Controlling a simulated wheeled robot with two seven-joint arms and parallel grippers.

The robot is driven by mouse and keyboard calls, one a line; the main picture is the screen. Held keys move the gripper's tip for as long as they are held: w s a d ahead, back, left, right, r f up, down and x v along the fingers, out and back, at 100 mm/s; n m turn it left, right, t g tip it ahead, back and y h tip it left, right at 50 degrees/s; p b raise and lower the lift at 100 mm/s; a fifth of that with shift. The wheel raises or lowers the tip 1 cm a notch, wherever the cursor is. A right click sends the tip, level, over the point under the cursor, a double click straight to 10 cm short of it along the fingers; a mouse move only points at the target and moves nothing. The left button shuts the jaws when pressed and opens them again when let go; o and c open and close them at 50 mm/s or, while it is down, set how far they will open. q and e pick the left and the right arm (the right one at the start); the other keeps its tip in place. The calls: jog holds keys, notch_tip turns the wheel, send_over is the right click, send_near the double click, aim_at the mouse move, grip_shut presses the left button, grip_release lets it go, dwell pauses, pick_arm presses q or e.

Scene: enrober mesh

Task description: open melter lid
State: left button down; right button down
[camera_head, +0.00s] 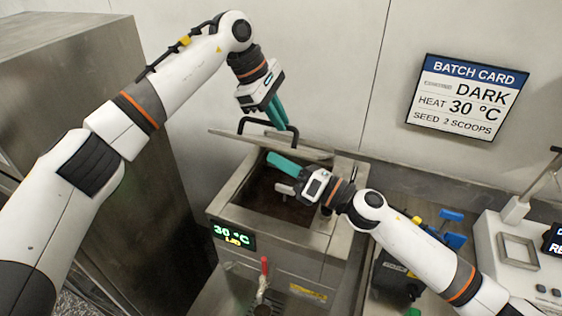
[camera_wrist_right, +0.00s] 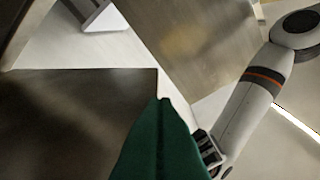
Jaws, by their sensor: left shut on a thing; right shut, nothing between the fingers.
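The melter (camera_head: 275,235) is a square steel tank with its top opening uncovered and dark brown contents (camera_head: 262,197) inside. Its steel lid (camera_head: 238,139) is raised and tilted at the back of the opening, with a black bar handle (camera_head: 243,122) on it. My left gripper (camera_head: 280,121) reaches down from above and is shut on the lid handle. My right gripper (camera_head: 275,160) is shut and empty, its teal fingers pointing left over the opening, just below the lid. Its fingers also show in the right wrist view (camera_wrist_right: 160,140); whether they touch the lid is unclear.
The melter's display (camera_head: 232,235) reads 30 °C. A red-handled tap (camera_head: 264,268) is on its front. A tall steel cabinet (camera_head: 75,80) stands left. Blue-handled items (camera_head: 453,228) and a white machine (camera_head: 510,260) are at right. A batch card (camera_head: 465,97) hangs on the wall.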

pick_arm(q)
jog(key=shift+w+f, duration=0.1)
jog(key=shift+f, duration=0.25)
